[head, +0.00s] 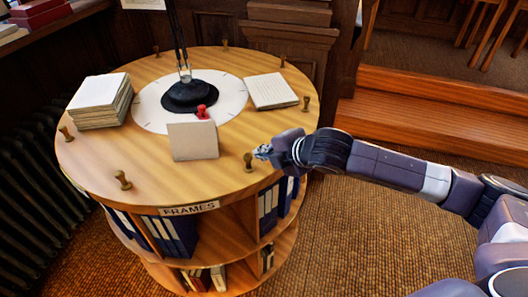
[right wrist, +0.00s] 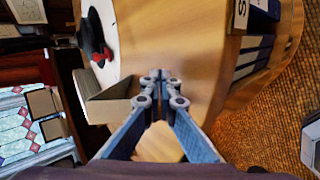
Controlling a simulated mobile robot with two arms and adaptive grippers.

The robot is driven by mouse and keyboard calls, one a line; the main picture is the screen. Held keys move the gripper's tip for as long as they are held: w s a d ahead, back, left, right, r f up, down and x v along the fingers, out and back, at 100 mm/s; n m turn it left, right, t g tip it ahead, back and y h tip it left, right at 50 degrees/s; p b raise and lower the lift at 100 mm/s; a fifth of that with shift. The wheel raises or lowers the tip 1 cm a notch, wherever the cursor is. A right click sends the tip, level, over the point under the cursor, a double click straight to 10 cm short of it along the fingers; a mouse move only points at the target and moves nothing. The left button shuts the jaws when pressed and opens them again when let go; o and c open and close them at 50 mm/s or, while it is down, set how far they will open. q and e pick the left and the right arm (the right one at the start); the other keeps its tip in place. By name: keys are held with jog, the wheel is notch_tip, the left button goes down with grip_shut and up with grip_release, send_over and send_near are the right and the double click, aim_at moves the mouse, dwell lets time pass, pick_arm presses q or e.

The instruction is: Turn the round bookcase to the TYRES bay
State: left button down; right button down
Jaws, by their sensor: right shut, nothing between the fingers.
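The round wooden bookcase (head: 230,95) stands in front of me. Its front label (head: 188,208) reads FRAMES; no TYRES label shows. Several small knobs stand around the rim of its top. My right gripper (head: 262,152) is shut and empty, just right of the front-right knob (head: 248,161); I cannot tell if they touch. In the right wrist view the closed fingertips (right wrist: 161,84) are over the wooden top (right wrist: 185,40), and no knob is visible between them. My left gripper is not in view.
On top are a lamp with a black base (head: 190,96), a red pointer (head: 202,112) on a white disc (head: 150,103), a standing blank card (head: 193,140), a paper stack (head: 100,100) and a pad (head: 271,91). A radiator (head: 35,200) is left; wooden steps (head: 430,120) are behind right.

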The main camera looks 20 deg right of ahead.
jog(key=shift+f, duration=0.35)
